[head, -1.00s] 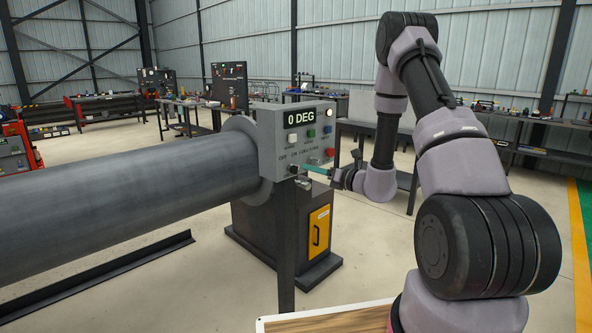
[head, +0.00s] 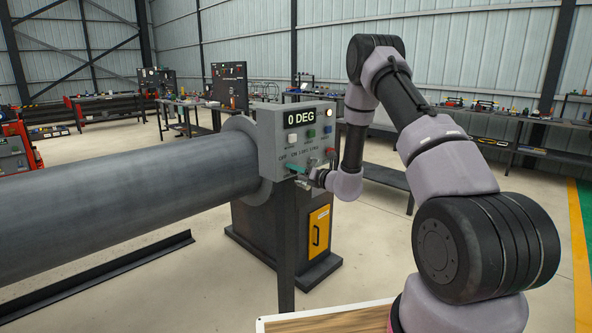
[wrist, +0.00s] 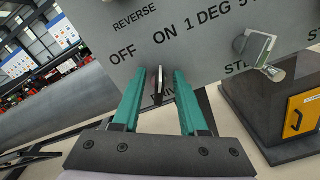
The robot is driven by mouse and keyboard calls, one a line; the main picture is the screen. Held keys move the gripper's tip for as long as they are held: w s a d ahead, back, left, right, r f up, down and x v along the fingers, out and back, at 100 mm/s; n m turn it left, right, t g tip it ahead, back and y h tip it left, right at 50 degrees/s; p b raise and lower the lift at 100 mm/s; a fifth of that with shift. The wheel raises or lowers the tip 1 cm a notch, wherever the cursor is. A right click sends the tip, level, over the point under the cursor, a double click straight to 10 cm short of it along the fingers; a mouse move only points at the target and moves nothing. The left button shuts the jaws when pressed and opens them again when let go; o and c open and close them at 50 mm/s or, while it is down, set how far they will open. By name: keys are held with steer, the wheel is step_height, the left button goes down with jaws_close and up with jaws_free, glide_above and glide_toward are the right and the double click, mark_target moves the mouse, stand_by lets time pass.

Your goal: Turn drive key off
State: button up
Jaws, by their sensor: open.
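The drive key (wrist: 159,84) is a thin dark handle on the grey control panel (wrist: 205,70), below the OFF and ON labels in the wrist view. It stands edge-on, roughly upright in the picture; I cannot tell which label it points to. My gripper (wrist: 161,72) has two teal fingers, open, one on each side of the key with gaps between. The label under the key is partly hidden. In the head view my gripper (head: 295,168) is at the lower part of the panel, and the key is too small to make out.
The panel's display (head: 300,117) reads 0 DEG. A metal lever-like knob (wrist: 260,50) sticks out right of the key. Several buttons sit above. A large grey pipe (head: 110,190) extends left from the machine. A yellow door (head: 319,230) is below.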

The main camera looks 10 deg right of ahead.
jaws_close()
steer(key=shift+n, duration=0.4)
steer(key=n, duration=0.5)
steer(key=shift+a+n, duration=0.2)
steer(key=shift+n, duration=0.1)
steer(key=n, duration=0.5)
steer(key=shift+s+a, duration=0.15)
steer(key=shift+n, duration=0.4)
jaws_free()
